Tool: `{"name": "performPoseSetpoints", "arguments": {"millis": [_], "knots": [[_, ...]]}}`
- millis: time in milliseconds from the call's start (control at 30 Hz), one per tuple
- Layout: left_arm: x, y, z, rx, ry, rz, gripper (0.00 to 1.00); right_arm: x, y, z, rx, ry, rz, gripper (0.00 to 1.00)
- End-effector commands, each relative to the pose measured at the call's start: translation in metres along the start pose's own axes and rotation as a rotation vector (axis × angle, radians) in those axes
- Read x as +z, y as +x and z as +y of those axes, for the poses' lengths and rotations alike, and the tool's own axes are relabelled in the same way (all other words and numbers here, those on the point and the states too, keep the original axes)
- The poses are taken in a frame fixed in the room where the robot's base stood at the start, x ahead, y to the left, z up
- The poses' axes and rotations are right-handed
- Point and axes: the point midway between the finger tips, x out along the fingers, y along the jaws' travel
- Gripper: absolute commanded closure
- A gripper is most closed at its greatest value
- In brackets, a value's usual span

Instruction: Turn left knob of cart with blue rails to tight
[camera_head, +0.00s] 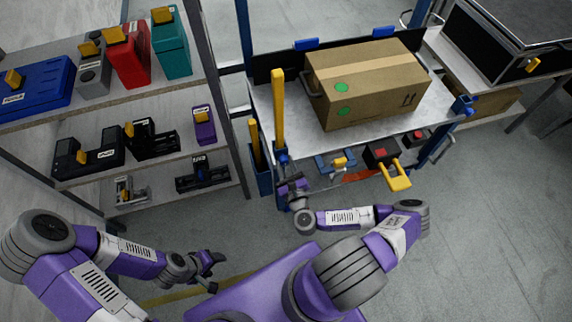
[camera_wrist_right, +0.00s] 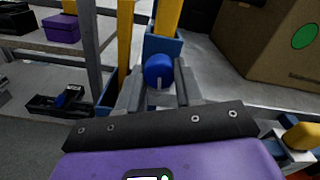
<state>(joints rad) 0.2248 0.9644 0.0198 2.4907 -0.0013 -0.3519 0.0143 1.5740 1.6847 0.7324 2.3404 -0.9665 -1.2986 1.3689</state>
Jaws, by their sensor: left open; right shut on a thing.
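The cart with blue rails has a pale top shelf (camera_head: 290,117). Its left knob is blue (camera_wrist_right: 158,70) with a white mark and sits on the left front post. In the head view the knob (camera_head: 281,154) shows just above my right gripper (camera_head: 284,170). In the right wrist view my right gripper (camera_wrist_right: 160,90) has its two grey fingers on either side of the knob, shut on it. My left gripper (camera_head: 214,268) is open and empty, low over the floor to the left of the cart.
A cardboard box (camera_head: 365,85) stands on the cart top. Tools with yellow handles, including a red and black one (camera_head: 382,155), are on the cart's lower level. A shelf rack (camera_head: 160,182) with cases stands at left. Another cart (camera_head: 500,45) is at upper right.

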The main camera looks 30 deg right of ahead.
Motion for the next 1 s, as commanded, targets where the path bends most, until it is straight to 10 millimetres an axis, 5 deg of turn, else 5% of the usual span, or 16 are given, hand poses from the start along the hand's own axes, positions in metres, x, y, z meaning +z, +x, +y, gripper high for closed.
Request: {"name": "performPoseSetpoints", "arguments": {"millis": [600, 633, 700, 800, 1000], "knots": [[0.0000, 0.0000, 0.0000, 0.000, 0.000, 0.000, 0.39, 0.0022, 0.0010, -0.0007, -0.003, 0.045, -0.006, 0.95], [0.0000, 0.0000, 0.0000, 0.000, 0.000, 0.000, 0.39, 0.0022, 0.0010, -0.0008, -0.003, 0.045, -0.006, 0.63], [0.0000, 0.0000, 0.0000, 0.000, 0.000, 0.000, 0.39, 0.0021, 0.0009, -0.0008, -0.003, 0.044, -0.006, 0.53], [0.0000, 0.0000, 0.0000, 0.000, 0.000, 0.000, 0.39, 0.0016, 0.0007, -0.0005, -0.002, 0.044, -0.004, 0.39], [0.0000, 0.0000, 0.0000, 0.000, 0.000, 0.000, 0.39, 0.0008, 0.0003, -0.0002, -0.001, 0.044, -0.002, 0.39]]}}
